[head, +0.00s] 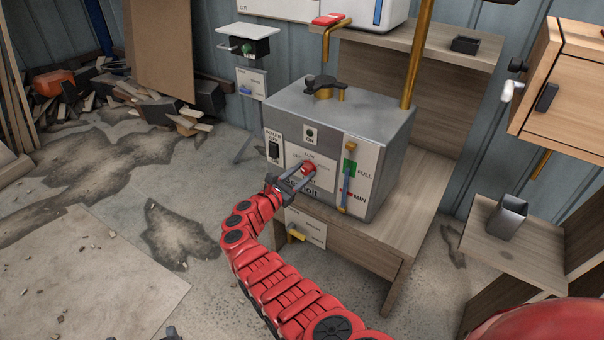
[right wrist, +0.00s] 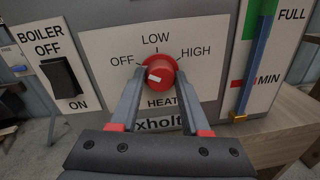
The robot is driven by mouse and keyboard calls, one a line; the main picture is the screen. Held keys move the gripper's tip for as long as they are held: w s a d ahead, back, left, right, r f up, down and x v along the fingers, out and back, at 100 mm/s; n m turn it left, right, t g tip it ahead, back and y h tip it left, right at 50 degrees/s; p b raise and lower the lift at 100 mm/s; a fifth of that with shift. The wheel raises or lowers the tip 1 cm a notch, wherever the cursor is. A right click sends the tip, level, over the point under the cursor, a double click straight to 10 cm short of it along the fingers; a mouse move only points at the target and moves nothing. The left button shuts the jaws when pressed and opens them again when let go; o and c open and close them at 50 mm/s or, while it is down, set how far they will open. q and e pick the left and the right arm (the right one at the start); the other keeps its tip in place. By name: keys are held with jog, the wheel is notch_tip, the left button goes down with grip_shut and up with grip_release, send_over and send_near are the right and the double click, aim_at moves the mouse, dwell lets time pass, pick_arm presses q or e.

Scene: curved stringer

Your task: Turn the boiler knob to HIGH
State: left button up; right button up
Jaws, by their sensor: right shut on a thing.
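The red boiler knob (right wrist: 160,73) is on a white panel marked OFF at left, LOW at top and HIGH at right. Its white mark sits left of centre on the face, nearer the OFF side. My right gripper (head: 292,180) reaches the front of the grey boiler (head: 375,128). In the right wrist view, its two fingers (right wrist: 158,85) are shut on the knob from left and right. The fingers partly hide the panel around the knob. A small dark tip at the bottom edge of the head view may be my left gripper (head: 171,332); its jaws are not readable.
A black rocker switch (right wrist: 61,78) marked BOILER OFF and ON is left of the knob. A gauge with a blue lever (right wrist: 254,66), marked FULL and MIN, is to its right. The boiler stands on a wooden bench (head: 345,243).

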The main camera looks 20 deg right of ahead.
grip_shut()
